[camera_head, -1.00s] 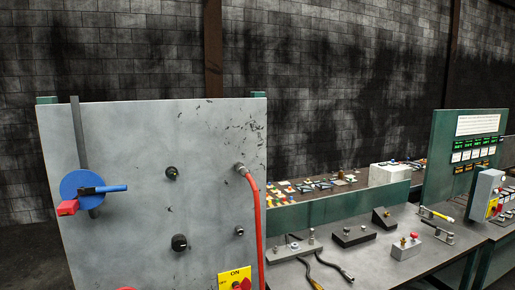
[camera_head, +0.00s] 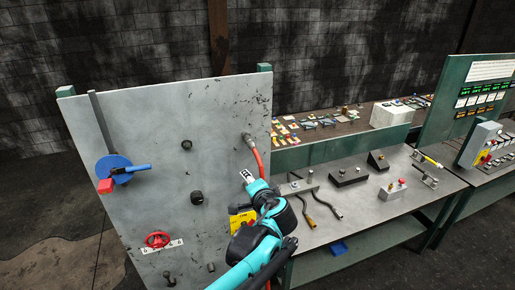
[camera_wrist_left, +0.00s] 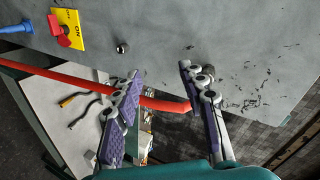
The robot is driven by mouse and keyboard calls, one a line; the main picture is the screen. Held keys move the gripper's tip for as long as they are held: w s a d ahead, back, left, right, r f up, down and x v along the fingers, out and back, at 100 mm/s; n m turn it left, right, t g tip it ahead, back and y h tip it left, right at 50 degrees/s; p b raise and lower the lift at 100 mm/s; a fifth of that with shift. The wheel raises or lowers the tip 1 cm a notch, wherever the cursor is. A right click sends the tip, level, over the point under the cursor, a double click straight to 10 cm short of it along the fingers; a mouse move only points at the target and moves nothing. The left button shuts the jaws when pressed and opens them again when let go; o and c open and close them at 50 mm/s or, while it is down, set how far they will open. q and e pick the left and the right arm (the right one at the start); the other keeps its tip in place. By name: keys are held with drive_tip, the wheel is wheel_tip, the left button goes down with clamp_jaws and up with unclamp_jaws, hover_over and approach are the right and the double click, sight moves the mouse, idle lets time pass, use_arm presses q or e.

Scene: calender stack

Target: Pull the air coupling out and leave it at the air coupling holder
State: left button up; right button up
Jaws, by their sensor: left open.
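The air coupling (camera_head: 247,137) is a metal fitting with a red hose, plugged into the upper right of the grey panel (camera_head: 130,115). The red hose (camera_head: 259,162) hangs from it and runs down behind my left arm. My left gripper (camera_head: 246,175) is open and empty, just below the coupling, close to the panel's right edge. In the left wrist view the fingers (camera_wrist_left: 160,95) are spread wide. The hose (camera_wrist_left: 70,82) passes behind one finger, and its end by the other finger is partly hidden. I cannot tell which piece is the air coupling holder. My right gripper is not in view.
The panel carries a blue lever (camera_head: 130,169), a red handwheel (camera_head: 158,240), dark knobs and a yellow switch plate (camera_head: 242,221) partly behind my arm. Right of it, a grey workbench (camera_head: 365,212) holds several blocks and two short black cables.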

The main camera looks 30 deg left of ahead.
sight(250, 143)
use_arm(q)
drive_tip(key=w+r+m+t+y, duration=0.1)
drive_tip(key=w, duration=0.2)
drive_tip(key=w+a+r+m+y, duration=0.1)
drive_tip(key=w+r, duration=0.1)
drive_tip(key=w, duration=0.1)
drive_tip(key=w+a+r+m+t+y, duration=0.1)
drive_tip(key=w, duration=0.1)
drive_tip(key=shift+w+a+r+m+t+y, duration=0.1)
drive_tip(key=shift+w+r+m+t+y, duration=0.2)
drive_tip(key=shift+w+r, duration=0.1)
drive_tip(key=shift+w+a+r, duration=0.1)
drive_tip(key=shift+w+a, duration=0.05)
drive_tip(key=shift+a, duration=0.2)
drive_tip(key=shift+x, duration=3.05)
clamp_jaws()
